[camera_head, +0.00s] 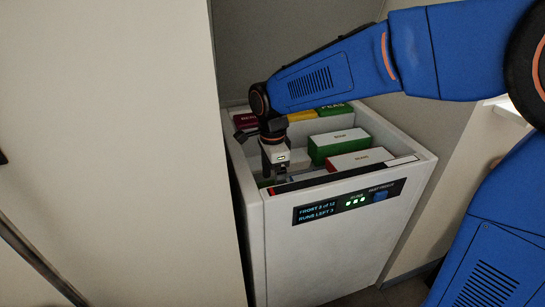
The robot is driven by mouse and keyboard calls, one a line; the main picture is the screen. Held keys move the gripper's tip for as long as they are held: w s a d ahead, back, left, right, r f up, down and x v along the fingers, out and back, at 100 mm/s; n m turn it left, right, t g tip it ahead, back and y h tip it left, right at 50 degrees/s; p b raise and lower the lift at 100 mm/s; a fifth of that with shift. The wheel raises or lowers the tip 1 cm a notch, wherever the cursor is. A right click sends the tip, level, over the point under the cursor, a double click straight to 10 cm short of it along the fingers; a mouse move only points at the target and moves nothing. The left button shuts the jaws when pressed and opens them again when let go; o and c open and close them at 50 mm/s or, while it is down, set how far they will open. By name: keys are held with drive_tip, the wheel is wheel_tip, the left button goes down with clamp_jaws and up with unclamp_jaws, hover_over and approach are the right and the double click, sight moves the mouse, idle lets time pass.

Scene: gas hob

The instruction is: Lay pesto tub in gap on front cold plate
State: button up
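My gripper (277,175) points down inside the white chest (330,240), at the left of its front section, just behind the front wall. Its fingertips are small and partly hidden by the front rim, so I cannot tell whether they are open or shut or hold anything. No pesto tub can be made out clearly; a small greenish patch shows low beside the fingers. The front cold plate is mostly hidden by the front wall and the boxes. A green box with a white top (338,142) and a red box with a white top (361,158) stand right of my gripper.
Behind a divider, a dark red box (246,120), a yellow box (302,115) and a green box (334,110) stand at the back. The front panel has a lit display (318,212) and a blue knob (380,196). A beige wall (110,150) stands close on the left.

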wheel_tip(320, 180, up, 16)
drive_tip(key=shift+r, duration=0.25)
drive_tip(key=shift+d, duration=0.1)
idle(0.4)
drive_tip(key=s+d+n+t, duration=0.1)
drive_tip(key=s+d+n, duration=0.1)
drive_tip(key=d, duration=0.3)
drive_tip(key=s+d+f+n+t, duration=0.1)
drive_tip(key=s+d+n, duration=0.2)
drive_tip(key=d, duration=0.3)
drive_tip(key=s+d+f+n, duration=0.1)
drive_tip(key=s+d+n, duration=0.1)
drive_tip(key=d, duration=0.4)
drive_tip(key=shift+s+d+f+n+t+y, duration=0.2)
drive_tip(key=shift+s+n+t+y, duration=0.1)
drive_tip(key=shift+s+t+y, duration=0.15)
drive_tip(key=s+d+f+n+t, duration=0.2)
drive_tip(key=s+d+f+n, duration=0.5)
drive_tip(key=s, duration=0.5)
wheel_tip(320, 180, down, 3)
drive_tip(key=shift+s+d+r+h, duration=0.2)
drive_tip(key=shift+s+d+h, duration=0.25)
drive_tip(key=shift+d, duration=0.75)
